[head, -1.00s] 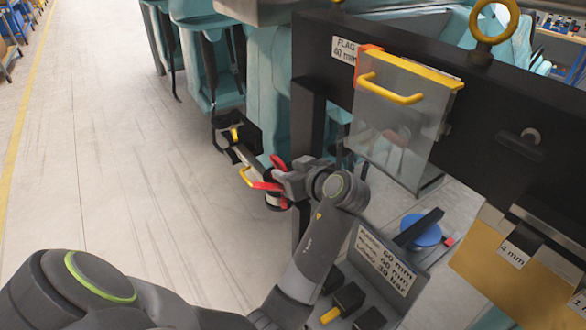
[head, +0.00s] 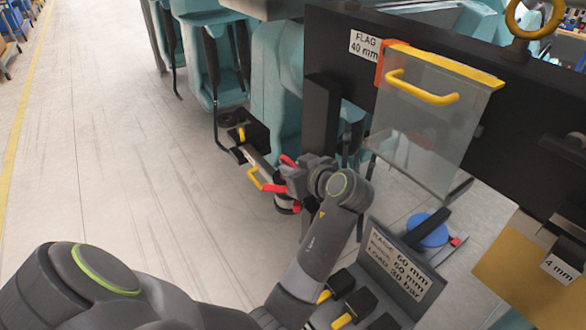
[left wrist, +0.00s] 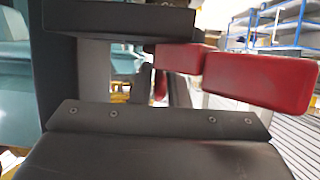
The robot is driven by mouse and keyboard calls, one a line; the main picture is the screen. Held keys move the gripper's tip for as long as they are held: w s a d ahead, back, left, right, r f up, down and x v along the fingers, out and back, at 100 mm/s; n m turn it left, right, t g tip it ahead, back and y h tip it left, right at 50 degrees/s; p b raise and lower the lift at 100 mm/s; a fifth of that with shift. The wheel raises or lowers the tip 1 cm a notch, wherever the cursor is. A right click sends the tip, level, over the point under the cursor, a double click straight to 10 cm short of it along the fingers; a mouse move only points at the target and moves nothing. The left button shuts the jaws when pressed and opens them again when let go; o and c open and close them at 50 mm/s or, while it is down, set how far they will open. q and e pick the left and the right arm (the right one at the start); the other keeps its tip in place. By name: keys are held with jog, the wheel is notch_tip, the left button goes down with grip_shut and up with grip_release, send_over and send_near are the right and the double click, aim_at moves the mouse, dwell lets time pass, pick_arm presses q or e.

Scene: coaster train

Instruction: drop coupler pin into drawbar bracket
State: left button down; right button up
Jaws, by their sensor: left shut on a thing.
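My left gripper (head: 284,174), with red fingers, is low beside the teal machinery in the head view. It is shut on what I take to be the coupler pin, mostly hidden by the fingers; a yellow loop handle (head: 255,180) shows at the fingertips. Below the fingers is a short dark and pale cylinder (head: 287,204). A grey bar runs from a black block (head: 257,133) toward it; this looks like the drawbar bracket, but the gripper covers part of it. I cannot tell whether pin and bracket touch. The red fingers (left wrist: 215,74) also show in the left wrist view. My right gripper is out of view.
A black beam (head: 540,110) carries a clear guard (head: 425,125) with a yellow handle, right of my left arm. Below it stand a labelled grey panel (head: 395,265) and a blue disc (head: 428,231). The floor at left (head: 100,150) is clear.

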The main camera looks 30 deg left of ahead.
pick_arm(q)
jog(key=shift+r+p, duration=0.3)
jog(key=shift+p, duration=0.05)
jog(key=shift+r+p, duration=1.45)
jog(key=shift+r, duration=0.3)
notch_tip(320, 180, up, 8)
jog(key=p, duration=0.7)
jog(key=shift+r, duration=0.2)
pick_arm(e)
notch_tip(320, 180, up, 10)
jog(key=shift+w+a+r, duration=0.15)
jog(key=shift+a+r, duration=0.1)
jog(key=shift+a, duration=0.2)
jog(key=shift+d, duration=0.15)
